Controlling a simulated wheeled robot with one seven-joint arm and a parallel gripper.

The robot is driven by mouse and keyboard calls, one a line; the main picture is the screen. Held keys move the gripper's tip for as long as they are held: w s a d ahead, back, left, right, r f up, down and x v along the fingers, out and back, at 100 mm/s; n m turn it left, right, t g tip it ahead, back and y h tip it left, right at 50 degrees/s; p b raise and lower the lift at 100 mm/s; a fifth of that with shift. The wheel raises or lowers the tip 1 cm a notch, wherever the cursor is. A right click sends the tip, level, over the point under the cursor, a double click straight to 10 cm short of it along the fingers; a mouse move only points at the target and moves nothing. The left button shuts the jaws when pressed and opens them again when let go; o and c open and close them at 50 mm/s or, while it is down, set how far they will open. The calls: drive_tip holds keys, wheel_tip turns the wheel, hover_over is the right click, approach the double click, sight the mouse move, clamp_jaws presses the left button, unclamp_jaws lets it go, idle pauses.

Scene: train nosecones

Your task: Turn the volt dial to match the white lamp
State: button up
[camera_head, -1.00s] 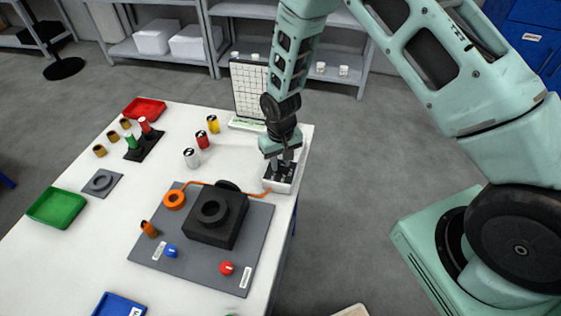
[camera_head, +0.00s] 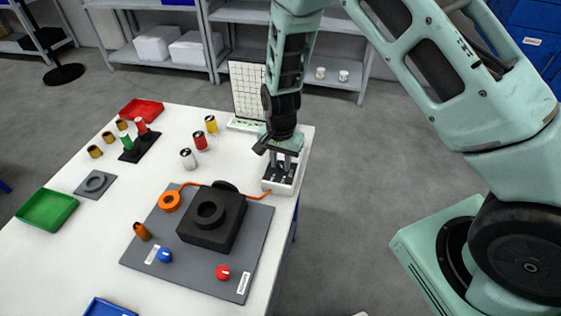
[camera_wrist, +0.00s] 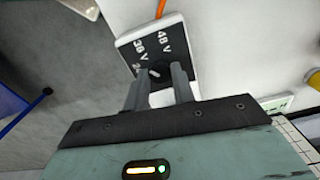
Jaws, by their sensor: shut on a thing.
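The volt dial is a small dark knob (camera_wrist: 155,73) on a white box with a black face (camera_wrist: 125,57) at the table's right edge. The box also shows in the head view (camera_head: 272,187). Labels 36 V and 48 V are readable on the face; another label beside the left finger is partly hidden. My gripper (camera_wrist: 158,77) points down at the box, its fingers shut on the knob from both sides. In the head view my gripper (camera_head: 281,170) hides most of the face. I cannot make out a lit white lamp; a pale strip (camera_head: 246,125) stands below the grid board.
An orange cable (camera_head: 255,194) runs from the box to a black block (camera_head: 212,222) on a grey plate. Several cans, including a silver one (camera_head: 188,158), stand left of my gripper.

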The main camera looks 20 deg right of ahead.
sight(280, 164)
drive_tip(key=shift+m, duration=0.6)
drive_tip(key=shift+w, duration=0.1)
drive_tip(key=o, duration=1)
drive_tip(key=shift+r, duration=0.1)
wheel_tip(280, 164, up, 17)
drive_tip(key=b, duration=0.3)
drive_tip(key=shift+r, duration=0.15)
